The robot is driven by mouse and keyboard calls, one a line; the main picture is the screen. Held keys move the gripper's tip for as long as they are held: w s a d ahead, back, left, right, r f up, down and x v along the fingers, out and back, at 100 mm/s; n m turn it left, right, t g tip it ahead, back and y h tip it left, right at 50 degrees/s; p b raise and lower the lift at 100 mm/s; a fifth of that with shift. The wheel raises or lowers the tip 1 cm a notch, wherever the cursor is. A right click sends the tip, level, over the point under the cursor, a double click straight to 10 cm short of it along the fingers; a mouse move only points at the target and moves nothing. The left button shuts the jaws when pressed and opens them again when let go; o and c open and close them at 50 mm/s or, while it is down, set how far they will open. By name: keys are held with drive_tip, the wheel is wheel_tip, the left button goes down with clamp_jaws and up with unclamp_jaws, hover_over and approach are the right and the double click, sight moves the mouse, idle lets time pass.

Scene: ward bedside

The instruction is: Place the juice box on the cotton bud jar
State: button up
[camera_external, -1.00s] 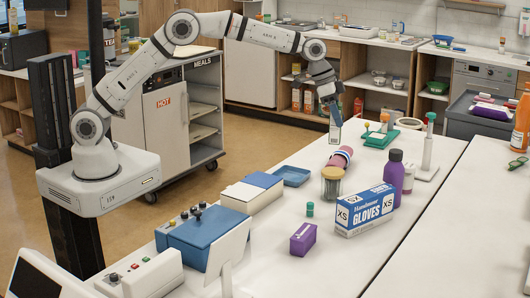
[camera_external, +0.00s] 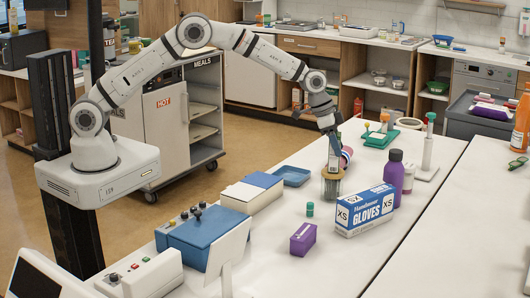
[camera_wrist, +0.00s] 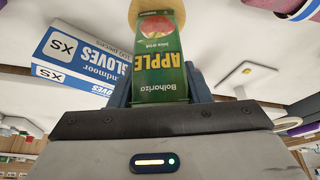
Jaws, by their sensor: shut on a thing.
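The juice box, a green carton with an apple picture, is gripped upright in my gripper (camera_external: 332,137). It shows between the two fingers in the wrist view (camera_wrist: 161,75) and as a narrow light-sided carton in the external view (camera_external: 334,156). The cotton bud jar (camera_external: 331,190) is a clear jar with a pale wooden lid, standing on the white table. The carton's lower end is at the lid in the external view; I cannot tell whether they touch. Part of the round lid (camera_wrist: 140,8) shows past the carton's far end in the wrist view.
A blue and white glove box (camera_external: 364,210) and a purple bottle (camera_external: 393,179) stand right of the jar. A small teal-capped vial (camera_external: 310,209) and a purple box (camera_external: 303,239) are in front. A blue tray (camera_external: 291,176) lies left.

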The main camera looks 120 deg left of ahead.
drive_tip(key=shift+f, duration=0.15)
drive_tip(key=o, duration=1.1)
drive_tip(key=b+v, duration=0.3)
drive_tip(key=v, duration=0.9)
drive_tip(key=s+d+r+m, duration=0.1)
drive_tip(key=s+d+r, duration=0.15)
drive_tip(key=d, duration=0.55)
drive_tip(key=s+d+r+h, duration=0.1)
drive_tip(key=s+d+r, duration=0.15)
drive_tip(key=d, duration=0.65)
drive_tip(key=s+d+r+m, duration=0.15)
drive_tip(key=d+r, duration=0.25)
drive_tip(key=d, duration=0.4)
drive_tip(key=shift+m+g+h, duration=0.3)
drive_tip(key=shift+m+h, duration=0.1)
drive_tip(key=shift+m, duration=0.55)
drive_tip(key=s+d+f, duration=0.1)
drive_tip(key=s+d, duration=0.5)
drive_tip(key=s, duration=0.2)
drive_tip(key=s+d+f, duration=0.2)
drive_tip(key=s+d, duration=0.4)
drive_tip(key=s, duration=0.2)
drive_tip(key=s+d+f, duration=0.1)
drive_tip(key=s+d, duration=0.5)
drive_tip(key=s, duration=0.2)
drive_tip(key=shift+s+d+f, duration=0.2)
drive_tip(key=shift+d+f, duration=0.05)
drive_tip(key=shift+f, duration=0.1)
